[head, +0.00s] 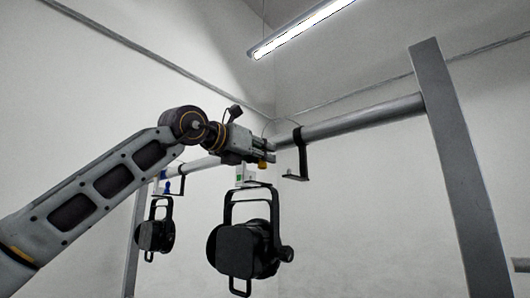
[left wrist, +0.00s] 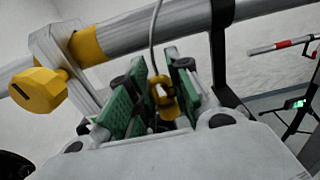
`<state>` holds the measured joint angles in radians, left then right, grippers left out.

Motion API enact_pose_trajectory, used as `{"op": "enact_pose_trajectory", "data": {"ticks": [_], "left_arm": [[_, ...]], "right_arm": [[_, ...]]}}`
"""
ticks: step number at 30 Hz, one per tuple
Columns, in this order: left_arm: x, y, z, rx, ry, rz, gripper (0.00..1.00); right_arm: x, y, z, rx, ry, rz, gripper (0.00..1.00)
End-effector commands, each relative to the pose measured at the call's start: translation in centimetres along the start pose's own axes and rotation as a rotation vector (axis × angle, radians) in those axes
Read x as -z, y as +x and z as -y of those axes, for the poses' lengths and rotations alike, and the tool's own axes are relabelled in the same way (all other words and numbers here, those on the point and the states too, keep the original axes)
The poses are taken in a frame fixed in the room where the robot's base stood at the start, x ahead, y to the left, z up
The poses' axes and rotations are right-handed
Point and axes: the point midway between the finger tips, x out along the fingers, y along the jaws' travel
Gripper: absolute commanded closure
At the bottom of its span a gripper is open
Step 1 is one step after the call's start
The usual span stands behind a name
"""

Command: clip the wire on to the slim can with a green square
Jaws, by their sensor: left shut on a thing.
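My left gripper (head: 264,153) is up at the pipe in the head view. In the left wrist view its green-padded fingers (left wrist: 160,82) are shut on a yellow clip (left wrist: 160,95). A thin grey wire (left wrist: 154,28) runs up from the clip past the pipe. A black can (head: 240,248) hangs in its yoke below the gripper. A small green mark (head: 239,178) shows on the pale piece above that yoke. Another black can (head: 155,236) hangs farther left, with a blue mark (head: 167,187) above it. I cannot tell from its shape which can is the slim one.
The grey pipe (head: 355,118) runs to an upright post (head: 462,170) at the right. A black hook bracket (head: 300,158) hangs on it, right of my gripper. A yellow knob (left wrist: 38,89) sits beside the pipe in the wrist view. Free room lies below the pipe's right part.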

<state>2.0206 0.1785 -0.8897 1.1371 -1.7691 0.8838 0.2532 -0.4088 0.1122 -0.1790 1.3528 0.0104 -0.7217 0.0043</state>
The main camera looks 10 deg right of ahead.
Motion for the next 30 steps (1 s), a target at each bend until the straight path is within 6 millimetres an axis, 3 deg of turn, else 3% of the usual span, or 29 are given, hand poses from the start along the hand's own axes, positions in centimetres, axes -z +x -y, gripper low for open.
{"op": "enact_pose_trajectory", "data": {"ticks": [30], "left_arm": [[0.1, 0.0, -3.1, 0.000, -0.001, 0.000, 1.00]], "right_arm": [[0.3, -1.4, 0.0, 0.000, 0.000, 0.000, 0.60]]}}
